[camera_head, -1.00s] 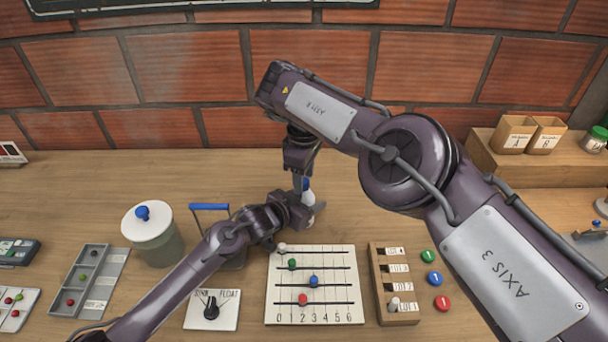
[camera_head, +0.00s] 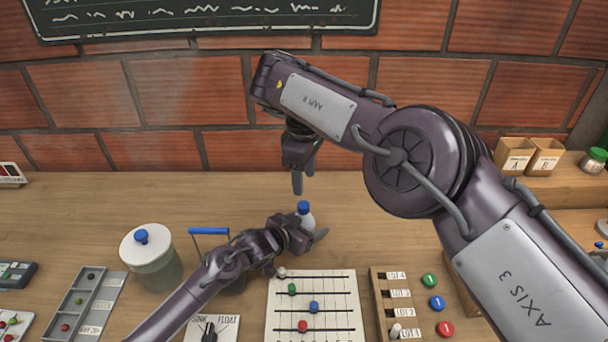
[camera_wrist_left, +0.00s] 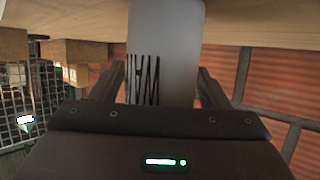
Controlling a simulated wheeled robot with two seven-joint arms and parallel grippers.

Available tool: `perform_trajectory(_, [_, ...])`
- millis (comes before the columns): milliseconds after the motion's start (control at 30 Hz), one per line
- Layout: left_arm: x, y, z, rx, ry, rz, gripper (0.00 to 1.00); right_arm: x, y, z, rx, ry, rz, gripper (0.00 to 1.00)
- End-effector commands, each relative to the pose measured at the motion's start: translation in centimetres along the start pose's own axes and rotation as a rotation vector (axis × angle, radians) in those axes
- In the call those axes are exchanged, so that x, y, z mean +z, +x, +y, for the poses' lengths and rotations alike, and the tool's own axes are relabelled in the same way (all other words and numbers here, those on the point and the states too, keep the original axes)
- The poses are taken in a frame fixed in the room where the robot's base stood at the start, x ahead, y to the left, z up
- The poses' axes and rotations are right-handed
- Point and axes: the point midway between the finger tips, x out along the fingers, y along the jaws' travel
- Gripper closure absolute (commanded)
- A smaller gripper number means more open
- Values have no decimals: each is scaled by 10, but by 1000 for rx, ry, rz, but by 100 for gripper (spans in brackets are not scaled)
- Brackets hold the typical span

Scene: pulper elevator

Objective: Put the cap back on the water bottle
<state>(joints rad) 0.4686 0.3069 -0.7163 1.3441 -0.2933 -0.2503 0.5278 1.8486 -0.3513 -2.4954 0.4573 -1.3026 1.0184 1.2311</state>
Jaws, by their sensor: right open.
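The white water bottle (camera_head: 308,219) stands upright on the table with a blue cap (camera_head: 303,206) on its top. From here I cannot tell how tightly the cap sits. My left gripper (camera_head: 306,236) is shut around the bottle's body, hiding its lower part. In the left wrist view the pale bottle (camera_wrist_left: 165,50) with dark lettering stands between the two fingers. My right gripper (camera_head: 298,180) points down, open and empty, above and slightly left of the cap, apart from it.
A slider board (camera_head: 270,325) lies in front of the bottle, with a lot rack (camera_head: 382,290) to its right. A blue-handled container (camera_head: 209,231) and a white-lidded jar (camera_head: 146,246) stand to the left. The table behind the bottle is clear.

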Motion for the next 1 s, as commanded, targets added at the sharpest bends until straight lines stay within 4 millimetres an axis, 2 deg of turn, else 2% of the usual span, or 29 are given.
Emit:
perform_trajectory(367, [0,-3,0,0,-1,0,24,0,0,0,0,0,0,50])
perform_trajectory(467, [1,-13,0,0,-1,1,24,0,1,0,0,0,0,50])
perform_trajectory(800, [2,-64,-1,-1,0,-1,24,0,4,0,0,0,0,50])
perform_trajectory(1000, [0,-77,0,0,-1,1,24,0,4,0,0,0,0,50])
